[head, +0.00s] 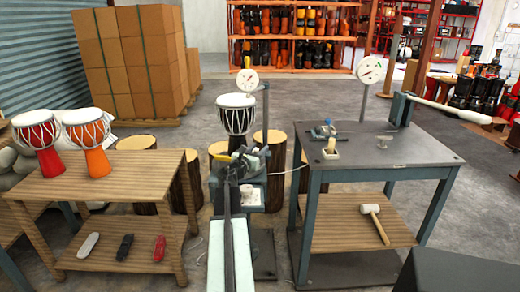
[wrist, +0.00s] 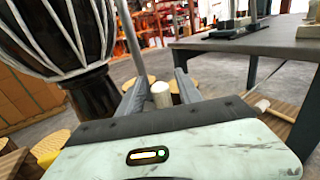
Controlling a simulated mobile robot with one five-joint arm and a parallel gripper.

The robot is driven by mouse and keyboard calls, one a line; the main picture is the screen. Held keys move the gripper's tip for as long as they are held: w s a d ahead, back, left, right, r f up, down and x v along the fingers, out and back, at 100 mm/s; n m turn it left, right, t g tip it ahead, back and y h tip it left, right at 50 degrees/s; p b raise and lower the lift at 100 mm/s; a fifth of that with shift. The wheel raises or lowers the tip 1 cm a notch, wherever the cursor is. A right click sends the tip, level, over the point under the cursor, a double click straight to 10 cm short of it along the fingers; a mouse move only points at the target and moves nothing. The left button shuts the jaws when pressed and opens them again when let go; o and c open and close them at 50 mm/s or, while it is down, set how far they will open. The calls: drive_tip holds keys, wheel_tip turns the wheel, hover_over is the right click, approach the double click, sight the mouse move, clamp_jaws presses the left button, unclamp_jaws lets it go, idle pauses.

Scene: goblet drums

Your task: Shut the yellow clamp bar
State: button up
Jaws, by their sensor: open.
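A small yellow piece (head: 223,158), which looks like the clamp bar, shows beside the base of a black goblet drum (head: 236,118) with a white head. My arm covers much of that spot, so I cannot tell the bar's angle. My gripper (head: 247,160) is at the drum's foot, close to the yellow piece. In the wrist view my gripper (wrist: 158,88) is open, its two grey fingers apart. A pale, round-topped post (wrist: 161,95) shows between the fingers; I cannot tell whether it touches them. The drum (wrist: 85,60) rises at the left, tilted in this view.
A wooden table (head: 130,172) with two drums stands left. Stumps surround the drum.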

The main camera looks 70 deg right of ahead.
drive_tip(key=shift+d, duration=0.45)
clamp_jaws()
drive_tip(key=shift+w, duration=0.1)
idle(1.0)
